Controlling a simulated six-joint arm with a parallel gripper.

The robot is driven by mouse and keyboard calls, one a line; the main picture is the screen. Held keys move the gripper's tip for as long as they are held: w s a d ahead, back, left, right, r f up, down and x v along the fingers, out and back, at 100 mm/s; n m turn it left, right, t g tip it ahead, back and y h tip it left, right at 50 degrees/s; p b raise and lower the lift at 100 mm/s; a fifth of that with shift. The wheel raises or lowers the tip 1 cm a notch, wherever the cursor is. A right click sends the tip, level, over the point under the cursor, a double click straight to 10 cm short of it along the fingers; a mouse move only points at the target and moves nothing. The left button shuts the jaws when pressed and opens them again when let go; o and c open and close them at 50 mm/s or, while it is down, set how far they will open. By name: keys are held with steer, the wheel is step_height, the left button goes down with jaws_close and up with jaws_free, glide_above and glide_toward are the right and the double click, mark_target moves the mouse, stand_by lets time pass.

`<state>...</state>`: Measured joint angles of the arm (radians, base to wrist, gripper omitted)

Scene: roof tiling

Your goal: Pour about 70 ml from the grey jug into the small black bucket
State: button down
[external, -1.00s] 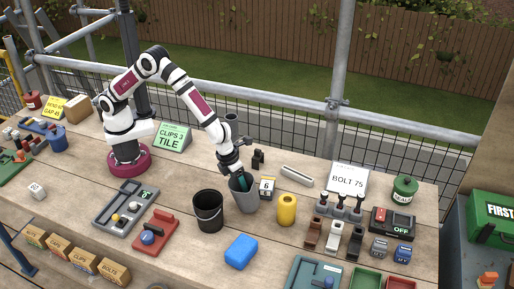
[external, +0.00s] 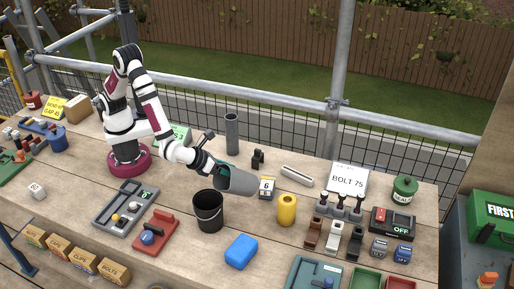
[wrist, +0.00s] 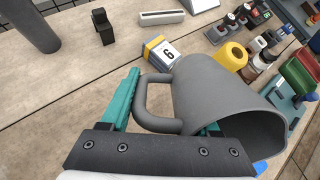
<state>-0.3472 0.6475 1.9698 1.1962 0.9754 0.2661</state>
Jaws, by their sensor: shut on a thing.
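The grey jug (external: 237,180) is in my gripper (external: 212,166), lifted off the bench and tilted well over, its mouth facing right. In the wrist view the jug (wrist: 215,95) shows its handle between the teal fingers of my gripper (wrist: 165,112), and its open mouth faces lower right. No liquid is visible in it and no stream shows. The small black bucket (external: 209,212) stands upright on the bench, below and a little left of the jug. The jug's mouth is to the right of the bucket's opening, not over it. The bucket's contents cannot be made out.
A yellow cylinder (external: 287,209) and a small box marked 6 (external: 267,187) stand right of the jug. A blue block (external: 241,251) lies in front, and a red tool (external: 155,232) lies left of the bucket. A grey upright tube (external: 232,134) stands behind.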

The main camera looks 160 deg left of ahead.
steer(key=shift+r+y, duration=0.35)
steer(key=shift+y, duration=0.35)
steer(key=shift+r+y, duration=0.3)
steer(key=shift+y, duration=0.4)
steer(key=shift+d+r+y, duration=0.1)
steer(key=shift+r+y, duration=0.45)
steer(key=shift+y, duration=0.15)
steer(key=shift+d+r+y+p, duration=0.4)
steer(key=shift+d+r+y, duration=0.2)
steer(key=shift+d+y, duration=0.3)
stand_by(1.1)
steer(key=f+h, duration=0.1)
steer(key=h, duration=0.1)
steer(key=a+f+h, duration=0.1)
steer(key=h, duration=0.1)
steer(key=a+f+h, duration=0.1)
steer(key=shift+f+h, duration=0.35)
steer(key=shift+h, duration=0.05)
stand_by(1.4)
